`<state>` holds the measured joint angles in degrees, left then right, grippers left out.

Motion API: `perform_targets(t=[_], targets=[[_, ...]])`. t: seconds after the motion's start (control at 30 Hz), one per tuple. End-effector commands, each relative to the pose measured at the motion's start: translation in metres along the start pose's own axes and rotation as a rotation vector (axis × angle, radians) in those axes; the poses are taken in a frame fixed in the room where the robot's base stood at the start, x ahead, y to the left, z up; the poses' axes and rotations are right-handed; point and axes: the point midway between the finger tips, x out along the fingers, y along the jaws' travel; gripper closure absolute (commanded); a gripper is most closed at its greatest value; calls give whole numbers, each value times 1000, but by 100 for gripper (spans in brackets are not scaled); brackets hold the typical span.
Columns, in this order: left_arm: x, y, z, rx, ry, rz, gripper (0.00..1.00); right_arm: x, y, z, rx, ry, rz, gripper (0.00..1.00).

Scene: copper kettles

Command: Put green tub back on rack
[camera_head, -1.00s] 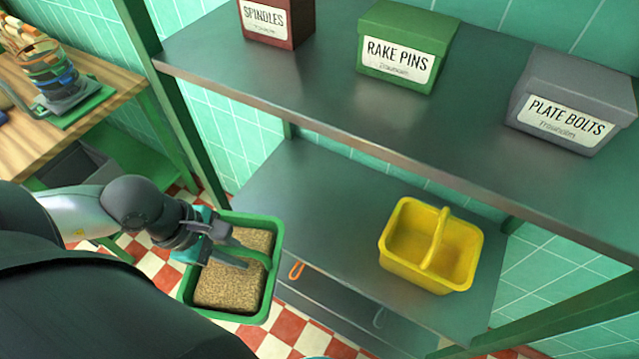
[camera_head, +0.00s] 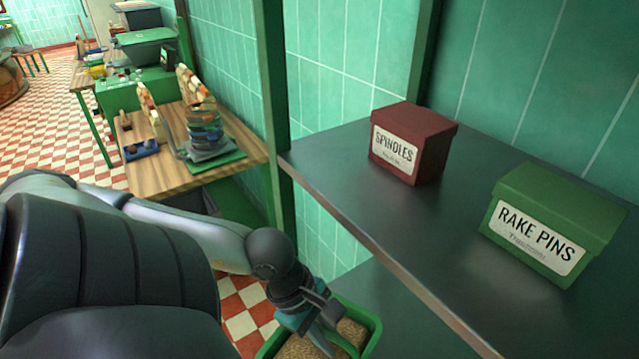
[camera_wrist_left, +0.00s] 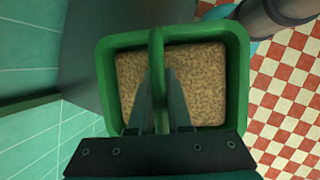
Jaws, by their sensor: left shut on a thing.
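The green tub (camera_head: 371,338) is full of a tan, grainy material and shows at the bottom edge of the head view, partly cut off. It also shows in the left wrist view (camera_wrist_left: 236,80), with a green handle across its middle. My left gripper (camera_head: 322,335) is shut on that handle; in the left wrist view its fingers (camera_wrist_left: 160,100) lie on either side of the handle. The tub hangs beside the rack's lower shelf (camera_head: 385,300), over the checkered floor. The rack's upper shelf (camera_head: 340,180) is above and to the right. My right gripper is not in view.
A maroon SPINDLES box (camera_head: 412,145) and a green RAKE PINS box (camera_head: 550,225) stand on the upper shelf. A green rack post (camera_head: 272,110) rises left of them. A wooden bench (camera_head: 245,150) with a glass device (camera_head: 203,130) stands at the left.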

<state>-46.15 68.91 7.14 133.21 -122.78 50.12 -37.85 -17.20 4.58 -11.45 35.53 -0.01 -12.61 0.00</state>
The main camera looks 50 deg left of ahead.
Motion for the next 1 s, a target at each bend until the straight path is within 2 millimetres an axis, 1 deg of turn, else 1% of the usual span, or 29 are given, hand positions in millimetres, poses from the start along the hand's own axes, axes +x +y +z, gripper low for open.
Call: perform_targets(t=[0.03, 0.33, 0.77, 1.0], targets=[[2, 6, 3, 4, -5, 8, 100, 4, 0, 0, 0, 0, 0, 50], [7, 27, 9, 3, -4, 8, 100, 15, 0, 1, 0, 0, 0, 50], [14, 54, 19, 2, -6, 9, 100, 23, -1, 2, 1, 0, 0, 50], [18, 72, 24, -1, -6, 10, 100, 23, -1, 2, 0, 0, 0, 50]])
